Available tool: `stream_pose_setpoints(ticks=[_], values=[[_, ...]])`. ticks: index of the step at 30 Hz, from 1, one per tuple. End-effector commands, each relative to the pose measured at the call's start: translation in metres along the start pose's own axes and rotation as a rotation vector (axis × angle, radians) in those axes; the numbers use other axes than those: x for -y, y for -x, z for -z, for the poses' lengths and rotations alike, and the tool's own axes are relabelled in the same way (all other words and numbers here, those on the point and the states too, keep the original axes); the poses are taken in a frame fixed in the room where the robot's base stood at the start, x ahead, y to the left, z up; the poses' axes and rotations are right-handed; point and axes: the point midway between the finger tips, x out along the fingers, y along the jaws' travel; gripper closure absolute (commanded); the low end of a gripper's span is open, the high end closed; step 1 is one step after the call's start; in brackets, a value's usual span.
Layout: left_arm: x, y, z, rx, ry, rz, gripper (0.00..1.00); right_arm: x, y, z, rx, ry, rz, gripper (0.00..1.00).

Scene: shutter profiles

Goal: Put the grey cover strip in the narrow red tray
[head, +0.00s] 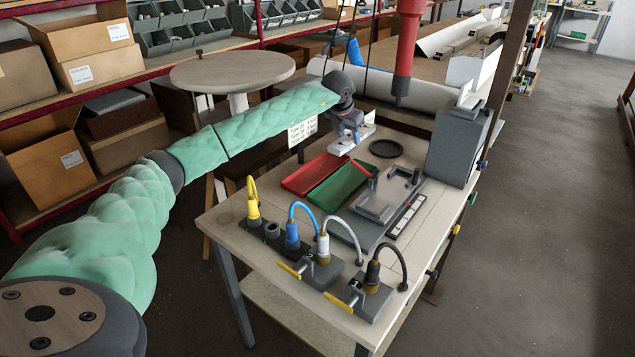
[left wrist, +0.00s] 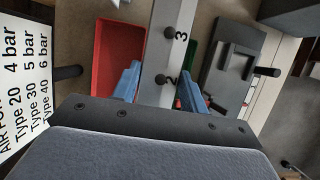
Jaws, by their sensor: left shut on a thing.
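My left gripper (head: 350,130) is shut on the grey cover strip (head: 345,144), a light grey bar above the back of the workbench. In the left wrist view, the blue fingertips (left wrist: 160,88) are on either side of the strip (left wrist: 157,60), which shows dark round spots and the numbers 2 and 3. The narrow red tray (head: 311,176) lies in front of the gripper, to its left in the head view. It also shows left of the strip in the left wrist view (left wrist: 112,60). My right gripper is not in view.
A green tray (head: 338,186) lies beside the red one. A grey fixture (head: 388,200) and a dark ring (head: 386,148) are to the right. Cables and connectors (head: 320,262) crowd the front. A sign (head: 301,131) stands behind the red tray. A red tool (head: 407,45) hangs above.

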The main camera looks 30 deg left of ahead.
Motion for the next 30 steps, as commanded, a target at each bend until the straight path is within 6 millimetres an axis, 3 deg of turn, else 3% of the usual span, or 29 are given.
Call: stream_pose_setpoints(ticks=[5, 21, 30], values=[[-0.008, -0.005, 0.01, -0.001, 0.001, -0.002, 0.91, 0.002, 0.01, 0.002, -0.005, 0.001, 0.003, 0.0], [-0.07, -0.029, 0.094, -0.002, 0.0, -0.002, 0.91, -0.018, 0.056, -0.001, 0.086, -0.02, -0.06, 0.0], [-0.08, -0.038, 0.108, 0.0, 0.0, 0.0, 0.91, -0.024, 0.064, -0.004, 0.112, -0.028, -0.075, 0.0]])
